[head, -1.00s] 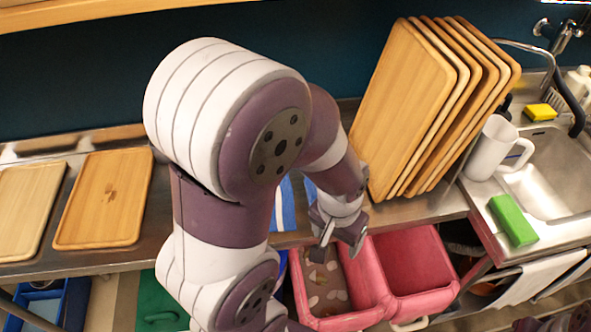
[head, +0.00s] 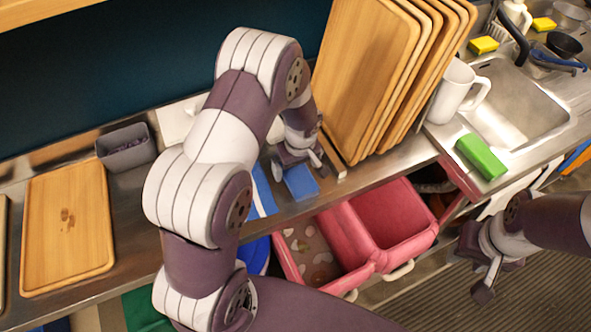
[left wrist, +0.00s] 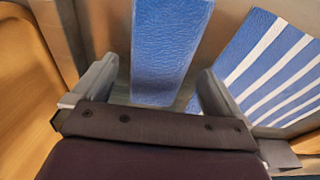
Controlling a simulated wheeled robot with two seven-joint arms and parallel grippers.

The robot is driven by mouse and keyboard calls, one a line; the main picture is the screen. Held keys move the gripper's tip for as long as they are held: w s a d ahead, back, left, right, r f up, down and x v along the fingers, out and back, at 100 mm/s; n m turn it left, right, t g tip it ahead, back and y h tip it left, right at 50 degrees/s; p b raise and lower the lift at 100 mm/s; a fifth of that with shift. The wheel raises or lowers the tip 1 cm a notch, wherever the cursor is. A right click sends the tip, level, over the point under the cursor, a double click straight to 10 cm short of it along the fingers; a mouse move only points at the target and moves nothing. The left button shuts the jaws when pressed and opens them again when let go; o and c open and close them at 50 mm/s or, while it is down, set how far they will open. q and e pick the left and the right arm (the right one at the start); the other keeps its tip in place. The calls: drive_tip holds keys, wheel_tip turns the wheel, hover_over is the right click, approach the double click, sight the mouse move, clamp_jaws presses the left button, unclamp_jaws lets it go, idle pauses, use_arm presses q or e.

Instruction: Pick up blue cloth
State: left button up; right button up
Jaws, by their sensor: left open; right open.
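A plain blue cloth (head: 301,184) lies on the metal counter just left of the tall wooden boards. My left gripper (head: 300,164) is over its back end, fingers open and pointing down. In the left wrist view, the blue cloth (left wrist: 168,45) lies between the two spread fingers of the gripper (left wrist: 156,88), not visibly gripped. My right gripper (head: 490,277) is open and empty, over the floor at right.
Several wooden boards (head: 365,75) stand upright close to the right of the left gripper. Pink bins (head: 395,225) sit below the counter's front edge. A grey box (head: 127,150) and a flat wooden board (head: 65,225) are at left. A white mug (head: 455,90) stands by the sink.

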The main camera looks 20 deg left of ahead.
sight(296, 172)
use_arm(q)
drive_tip(key=shift+f, duration=0.55)
drive_tip(key=c, duration=1.2)
drive_tip(key=shift+o, duration=0.2)
wheel_tip(296, 172, up, 10)
drive_tip(key=b, duration=0.1)
drive_tip(key=o, duration=0.3)
drive_tip(key=shift+c, duration=0.5)
